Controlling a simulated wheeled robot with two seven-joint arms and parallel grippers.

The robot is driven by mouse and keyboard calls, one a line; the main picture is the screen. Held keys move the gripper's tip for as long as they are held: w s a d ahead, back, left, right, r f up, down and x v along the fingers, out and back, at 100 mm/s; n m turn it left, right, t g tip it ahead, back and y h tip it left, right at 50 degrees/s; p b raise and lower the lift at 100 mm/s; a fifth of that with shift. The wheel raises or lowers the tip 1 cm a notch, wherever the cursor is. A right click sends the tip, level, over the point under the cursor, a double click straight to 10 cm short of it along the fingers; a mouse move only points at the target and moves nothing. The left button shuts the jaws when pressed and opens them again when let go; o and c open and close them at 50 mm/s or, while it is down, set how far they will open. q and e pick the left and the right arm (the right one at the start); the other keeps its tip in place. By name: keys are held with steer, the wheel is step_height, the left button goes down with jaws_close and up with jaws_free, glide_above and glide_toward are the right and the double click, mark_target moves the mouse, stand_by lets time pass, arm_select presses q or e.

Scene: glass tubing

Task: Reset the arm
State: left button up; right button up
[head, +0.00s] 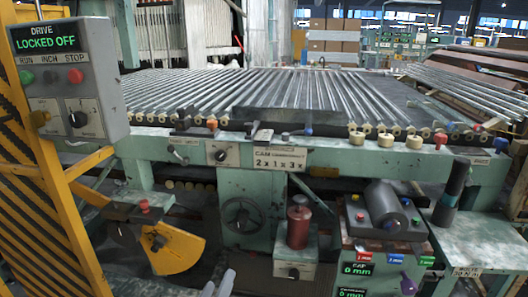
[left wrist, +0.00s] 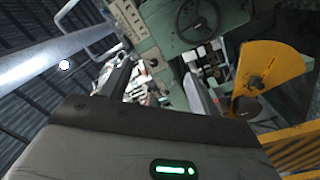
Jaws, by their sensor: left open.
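My left gripper (head: 218,284) shows only in part at the bottom edge of the head view, low in front of the machine. In the left wrist view its two dark fingers (left wrist: 160,82) stand apart with nothing between them. A yellow quadrant plate (head: 184,254) with a dark lever and a red knob (head: 144,206) sits left of the gripper and apart from it. The quadrant also shows at the right of the left wrist view (left wrist: 272,66). My right gripper is in neither view.
A control box (head: 68,80) reads "DRIVE LOCKED OFF". A yellow guard (head: 40,190) stands at the left. A gauge block (head: 385,255) stands at the right.

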arm_select(q)
steer(key=s+d+r+m+g+h+p, duration=0.2)
steer(key=s+m+g+h+p, duration=0.15)
steer(key=s+m, duration=0.4)
steer(key=s+a+f+m+g+y+p, duration=0.1)
steer(key=s+a+f+g+y+p, duration=0.1)
steer(key=s, duration=0.7)
steer(key=a+f+g+y, duration=0.1)
steer(key=a+y, duration=0.1)
steer(key=a, duration=0.1)
steer(key=shift+s+a+m+g+p, duration=0.3)
steer(key=shift+s+a+m+g, duration=0.05)
steer(key=shift+a, duration=0.05)
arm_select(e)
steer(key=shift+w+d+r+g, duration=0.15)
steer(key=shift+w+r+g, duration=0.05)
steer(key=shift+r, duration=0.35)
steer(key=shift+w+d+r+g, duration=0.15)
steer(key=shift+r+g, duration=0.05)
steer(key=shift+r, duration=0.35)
